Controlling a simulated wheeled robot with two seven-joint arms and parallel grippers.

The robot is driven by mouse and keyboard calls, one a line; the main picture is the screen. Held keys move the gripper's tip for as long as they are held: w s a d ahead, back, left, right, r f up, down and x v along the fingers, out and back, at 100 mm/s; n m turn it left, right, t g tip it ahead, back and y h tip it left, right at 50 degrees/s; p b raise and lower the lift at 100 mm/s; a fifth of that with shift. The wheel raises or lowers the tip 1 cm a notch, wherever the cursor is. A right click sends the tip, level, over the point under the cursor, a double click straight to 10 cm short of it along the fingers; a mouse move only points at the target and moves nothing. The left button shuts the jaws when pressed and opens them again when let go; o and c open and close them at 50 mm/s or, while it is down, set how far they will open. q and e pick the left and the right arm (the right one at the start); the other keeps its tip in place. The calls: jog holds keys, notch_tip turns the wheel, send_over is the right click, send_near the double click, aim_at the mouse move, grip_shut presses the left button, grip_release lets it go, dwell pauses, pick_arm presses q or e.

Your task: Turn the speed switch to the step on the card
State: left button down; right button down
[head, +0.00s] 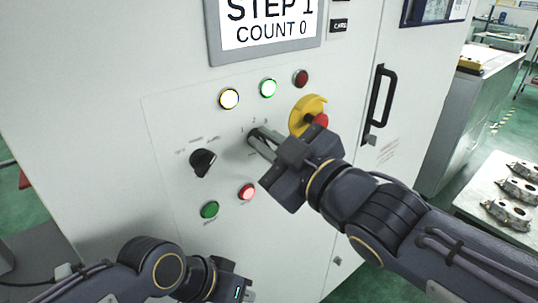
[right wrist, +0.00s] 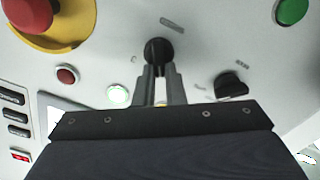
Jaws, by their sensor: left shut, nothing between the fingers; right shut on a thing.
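The speed switch (right wrist: 158,48) is a black knob on the white cabinet panel. In the head view, the digits 1, 2 and 3 show above it and my right gripper hides most of it. My right gripper (head: 262,145) is shut on the knob; in the right wrist view its two grey fingers (right wrist: 158,80) reach the knob from both sides. I cannot tell which digit the knob points to. A framed white display (head: 266,22) above reads "STEP 1" and "COUNT 0". My left gripper (head: 246,294) is shut and empty, low in front of the cabinet.
A second black knob (head: 204,161) sits left of the switch. A red emergency stop (head: 320,120) on yellow is close to my right gripper. Green (head: 209,209) and red (head: 246,191) buttons lie below. Castings (head: 508,213) stand at right.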

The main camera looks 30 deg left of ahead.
jog(key=shift+s+f+n+b, duration=0.1)
jog(key=shift+f+n+b, duration=0.1)
jog(key=shift+n+b, duration=0.8)
jog(key=shift+n, duration=0.5)
jog(key=c, duration=1.5)
grip_release()
